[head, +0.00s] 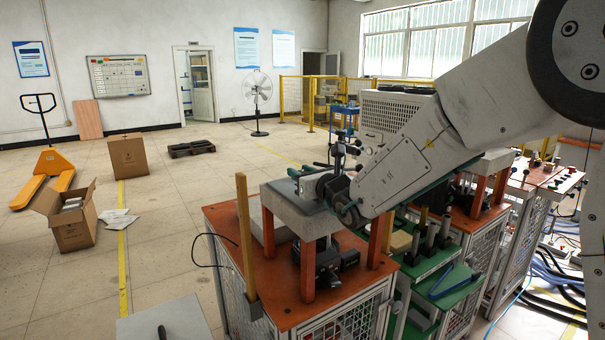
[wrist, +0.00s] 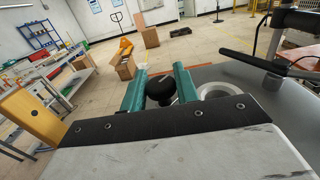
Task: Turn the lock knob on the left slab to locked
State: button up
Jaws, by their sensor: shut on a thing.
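The left slab (head: 297,207) is a thick grey block on orange posts, standing on an orange-topped cart in the head view. Its grey top (wrist: 240,75) also shows in the wrist view. The lock knob (wrist: 160,89) is round and black with a small pale mark. My gripper (wrist: 159,72) has one teal finger on each side of the knob and is shut on it. The knob's base and the contact faces are partly hidden. In the head view my arm and the clamp hide the knob, and its lock position cannot be told.
A clamp with a black handle (wrist: 253,61) stands on the slab, close to the right of my gripper. A pale ring-shaped opening (wrist: 214,91) lies beside the right finger. A wooden post (head: 246,238) rises at the cart's left. Open floor lies beyond the cart.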

jog(key=o, duration=0.9)
jog(key=shift+o, duration=0.2)
jog(key=v, duration=0.7)
jog(key=shift+s+d, duration=0.2)
jog(key=shift+s, duration=0.1)
